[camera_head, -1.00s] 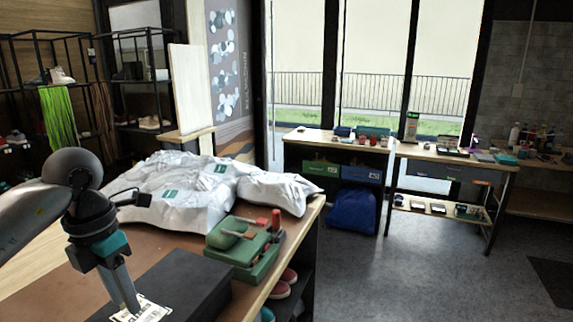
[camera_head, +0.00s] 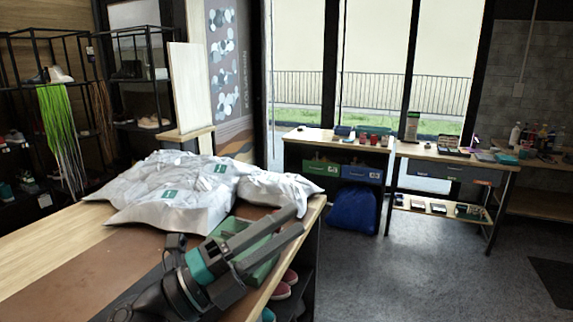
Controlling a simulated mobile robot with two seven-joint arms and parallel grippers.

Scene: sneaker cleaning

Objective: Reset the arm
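My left gripper (camera_head: 298,220) is low in the picture and points up and to the right. Its two long grey fingers are parallel with a clear gap between them, and nothing is seen held there. It is in front of the green toolbox (camera_head: 262,268) on the workbench and hides most of it. Whether it touches the toolbox I cannot tell. My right gripper is not in view.
White bags (camera_head: 185,190) lie on the workbench (camera_head: 50,255) behind the gripper. Shoes (camera_head: 281,290) sit on a shelf under its right edge. A second table (camera_head: 330,139), a side table (camera_head: 430,153) and a blue bag (camera_head: 354,210) stand farther back. The grey floor at right is open.

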